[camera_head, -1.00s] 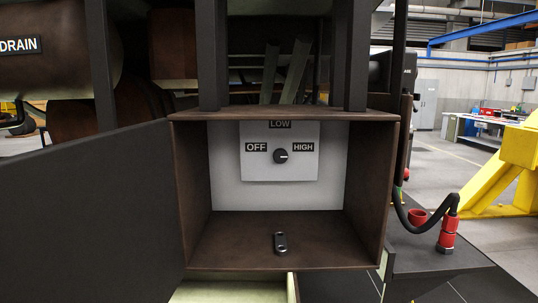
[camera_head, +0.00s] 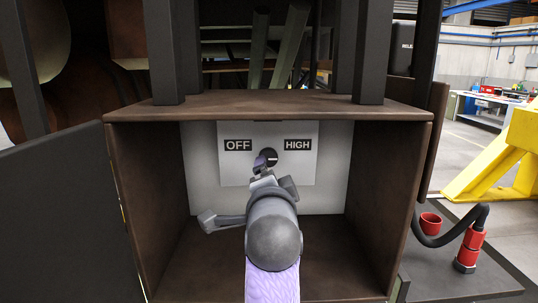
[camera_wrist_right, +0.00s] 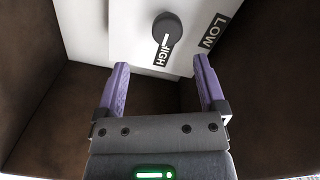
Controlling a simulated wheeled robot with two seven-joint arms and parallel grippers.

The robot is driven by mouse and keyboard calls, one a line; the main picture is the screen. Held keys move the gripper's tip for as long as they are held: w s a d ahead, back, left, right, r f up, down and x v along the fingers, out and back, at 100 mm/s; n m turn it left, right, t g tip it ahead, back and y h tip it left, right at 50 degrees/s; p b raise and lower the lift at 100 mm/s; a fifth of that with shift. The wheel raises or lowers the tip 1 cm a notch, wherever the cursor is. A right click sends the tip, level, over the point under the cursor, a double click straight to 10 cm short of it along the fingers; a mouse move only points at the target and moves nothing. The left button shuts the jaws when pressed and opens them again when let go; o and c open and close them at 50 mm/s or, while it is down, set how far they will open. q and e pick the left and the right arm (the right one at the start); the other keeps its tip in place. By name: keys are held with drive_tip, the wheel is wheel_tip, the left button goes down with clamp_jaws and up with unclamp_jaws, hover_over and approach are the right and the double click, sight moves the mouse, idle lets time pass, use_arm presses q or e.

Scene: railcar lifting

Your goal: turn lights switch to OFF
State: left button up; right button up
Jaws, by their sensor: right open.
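The lights switch is a dark round knob (camera_head: 270,155) on a white panel (camera_head: 230,170) at the back of an open brown box. The head view shows OFF to its left and HIGH to its right. In the right wrist view the knob (camera_wrist_right: 167,29) has a white pointer mark aimed at the HIGH label. My right gripper (camera_head: 266,170) is inside the box, close in front of the knob, and partly covers it. In the wrist view its purple fingers (camera_wrist_right: 161,63) are spread and empty, just short of the knob. My left gripper is out of view.
The brown box (camera_head: 270,108) has side walls and a top close around my right arm. Its open door (camera_head: 60,220) stands out to the left. A red cylinder (camera_head: 468,250) with a black hose sits on a dark ledge at the right.

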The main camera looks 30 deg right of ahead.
sight(269, 159)
drive_tip(key=x, duration=0.5)
drive_tip(key=r+x, duration=0.1)
drive_tip(key=x, duration=0.2)
drive_tip(key=shift+d, duration=0.15)
drive_tip(key=shift+w+d, duration=0.3)
drive_tip(key=shift+w, duration=0.1)
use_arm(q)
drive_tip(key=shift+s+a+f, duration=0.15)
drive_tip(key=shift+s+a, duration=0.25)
use_arm(e)
drive_tip(key=c, duration=0.7)
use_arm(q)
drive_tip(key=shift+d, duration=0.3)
use_arm(e)
clamp_jaws()
